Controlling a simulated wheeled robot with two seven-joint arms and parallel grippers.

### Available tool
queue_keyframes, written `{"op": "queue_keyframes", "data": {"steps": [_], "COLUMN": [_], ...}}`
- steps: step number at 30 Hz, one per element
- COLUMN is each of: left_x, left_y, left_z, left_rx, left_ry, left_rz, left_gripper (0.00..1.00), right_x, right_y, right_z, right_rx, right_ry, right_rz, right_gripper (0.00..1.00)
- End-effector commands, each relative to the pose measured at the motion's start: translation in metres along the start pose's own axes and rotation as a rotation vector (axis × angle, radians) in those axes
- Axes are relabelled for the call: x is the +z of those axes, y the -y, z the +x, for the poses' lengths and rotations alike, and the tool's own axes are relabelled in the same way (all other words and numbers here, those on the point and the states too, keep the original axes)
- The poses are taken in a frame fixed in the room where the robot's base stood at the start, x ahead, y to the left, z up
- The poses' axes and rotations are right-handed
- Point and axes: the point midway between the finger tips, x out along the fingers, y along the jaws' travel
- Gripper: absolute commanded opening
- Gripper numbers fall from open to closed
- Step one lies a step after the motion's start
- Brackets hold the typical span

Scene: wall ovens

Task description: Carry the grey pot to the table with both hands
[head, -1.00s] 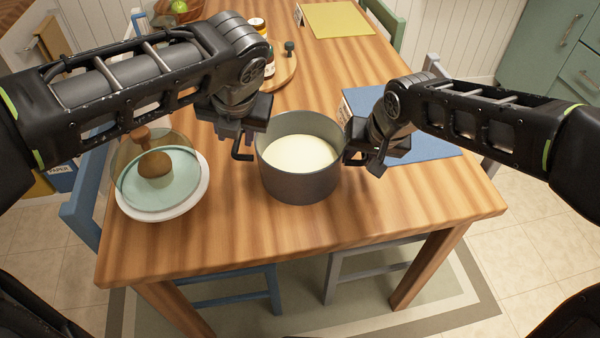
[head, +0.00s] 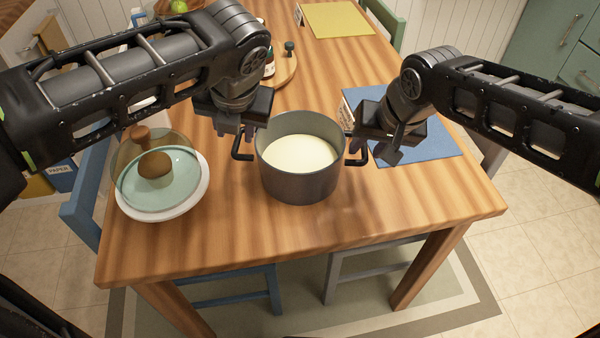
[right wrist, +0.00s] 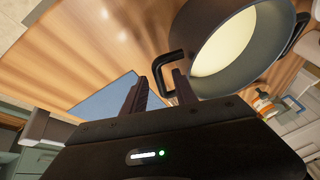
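The grey pot (head: 300,187) stands upright on the wooden table (head: 230,240), with pale content inside and a black handle on each side. My left gripper (head: 238,124) is open and empty, just above and behind the left handle (head: 237,150). My right gripper (head: 388,146) is open and empty, just right of the right handle (head: 361,152). In the right wrist view its two fingers (right wrist: 160,92) are apart, with the handle (right wrist: 160,68) close to their tips. Neither gripper holds the pot.
A glass-domed cake stand (head: 190,203) is left of the pot. A blue mat (head: 430,150) lies under my right gripper, a yellow mat (head: 340,20) at the back. A round board (head: 287,70) with jars is behind the pot. The table's front is clear.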

Motion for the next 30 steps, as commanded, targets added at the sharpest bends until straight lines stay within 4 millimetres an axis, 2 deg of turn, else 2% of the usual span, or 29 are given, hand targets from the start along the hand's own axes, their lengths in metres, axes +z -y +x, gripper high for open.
{"op": "queue_keyframes", "data": {"steps": [3, 10, 14, 30], "left_x": [0.000, 0.000, 0.000, 0.000], "left_y": [0.000, 0.000, 0.000, 0.000], "left_z": [0.000, 0.000, 0.000, 0.000], "left_rx": [0.000, 0.000, 0.000, 0.000], "left_ry": [0.000, 0.000, 0.000, 0.000], "left_rz": [0.000, 0.000, 0.000, 0.000], "left_gripper": [0.34, 0.34, 0.34, 0.34], "right_x": [-0.001, 0.000, 0.000, 0.000], "right_y": [0.000, -0.001, -0.001, -0.001], "right_z": [-0.027, -0.058, -0.063, -0.063], "right_rx": [-0.002, 0.001, 0.001, 0.001], "right_ry": [-0.005, -0.001, 0.000, 0.000], "right_rz": [0.001, 0.002, 0.001, 0.001], "right_gripper": [0.34, 0.34, 0.34, 0.34]}}
